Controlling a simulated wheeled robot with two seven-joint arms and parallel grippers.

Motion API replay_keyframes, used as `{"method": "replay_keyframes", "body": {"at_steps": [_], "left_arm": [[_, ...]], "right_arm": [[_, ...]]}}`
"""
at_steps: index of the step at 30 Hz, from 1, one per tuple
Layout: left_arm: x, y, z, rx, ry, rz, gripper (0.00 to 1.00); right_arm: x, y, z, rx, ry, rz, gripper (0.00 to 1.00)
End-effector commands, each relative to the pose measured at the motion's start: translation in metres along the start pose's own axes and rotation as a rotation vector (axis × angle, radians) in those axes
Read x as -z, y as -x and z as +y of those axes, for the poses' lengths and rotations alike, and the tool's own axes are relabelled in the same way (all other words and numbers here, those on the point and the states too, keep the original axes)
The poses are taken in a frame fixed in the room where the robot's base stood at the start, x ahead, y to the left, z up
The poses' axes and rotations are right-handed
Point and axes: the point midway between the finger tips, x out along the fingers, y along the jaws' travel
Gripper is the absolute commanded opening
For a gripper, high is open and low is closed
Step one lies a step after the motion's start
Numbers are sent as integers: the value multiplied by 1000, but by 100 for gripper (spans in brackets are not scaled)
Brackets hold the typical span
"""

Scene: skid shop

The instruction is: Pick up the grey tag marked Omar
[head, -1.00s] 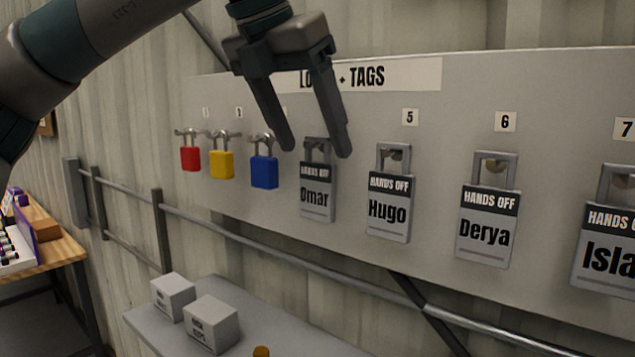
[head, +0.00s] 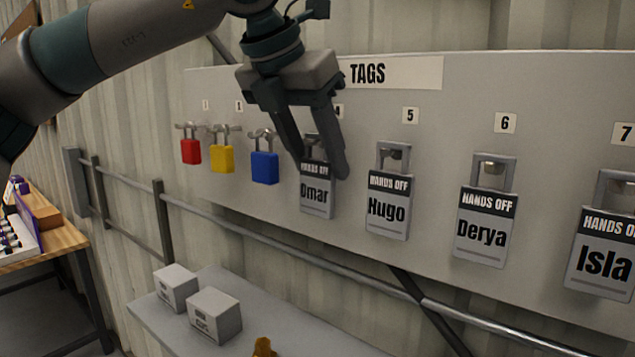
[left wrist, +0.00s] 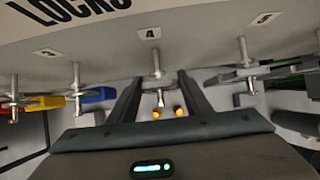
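The grey tag marked Omar (head: 317,196) hangs on the board (head: 440,112) below number 4, with a dark "HANDS OFF" band. My left gripper (head: 320,165) is open at the tag's upper part. Its fingers cover part of the shackle, one to each side. In the left wrist view my left gripper's fingers (left wrist: 158,78) are spread, with the peg (left wrist: 156,64) under label 4 between them. I cannot tell whether a finger touches the tag. My right gripper is not in view.
The Hugo tag (head: 389,205) hangs close on the right, then Derya (head: 486,228) and Isla (head: 602,258). Blue (head: 265,168), yellow (head: 222,159) and red (head: 191,151) padlocks hang on the left. Below are a rail (head: 290,257) and a shelf (head: 270,325) with white boxes (head: 215,314).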

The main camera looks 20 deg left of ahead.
Motion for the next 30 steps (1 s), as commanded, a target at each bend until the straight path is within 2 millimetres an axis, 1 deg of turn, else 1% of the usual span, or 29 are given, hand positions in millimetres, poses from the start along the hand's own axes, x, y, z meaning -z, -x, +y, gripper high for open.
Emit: {"method": "replay_keyframes", "body": {"at_steps": [1,2,14,21,26,30], "left_arm": [[0,0,0,0,0,0,29],[0,0,0,0,0,0,23],[-1,2,0,0,0,-1,23],[-6,13,-1,0,-1,-3,23],[22,25,0,-1,-1,-4,23],[52,41,0,-1,-1,-5,23]], "right_arm": [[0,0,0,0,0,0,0],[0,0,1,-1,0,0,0],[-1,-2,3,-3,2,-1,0],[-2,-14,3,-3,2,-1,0],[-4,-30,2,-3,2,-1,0],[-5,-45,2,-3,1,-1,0]]}}
